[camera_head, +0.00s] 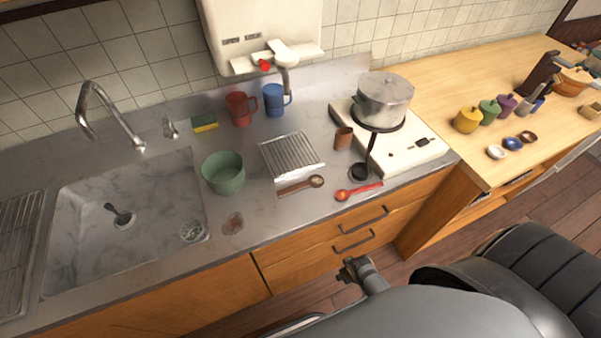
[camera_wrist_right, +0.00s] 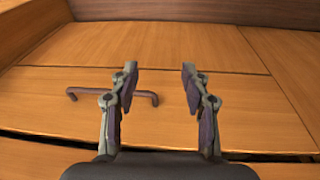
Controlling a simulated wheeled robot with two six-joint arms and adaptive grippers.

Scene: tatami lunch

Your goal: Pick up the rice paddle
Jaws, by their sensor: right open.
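A brown wooden utensil (camera_head: 300,186) with a rounded head lies flat on the steel counter in the head view. A red spoon-like utensil (camera_head: 358,190) lies to its right, near the counter's front edge. I cannot tell for sure which is the rice paddle; the brown one looks closest to it. My right gripper (camera_head: 350,270) is in front of the drawers, below the counter edge and apart from both utensils. In the right wrist view its fingers (camera_wrist_right: 160,85) are spread and empty, facing the wooden drawer fronts. My left gripper is out of view.
A black ladle (camera_head: 360,171) is beside the stove (camera_head: 418,152). The sink (camera_head: 75,255) is at left. A drawer handle (camera_wrist_right: 112,94) faces my right gripper.

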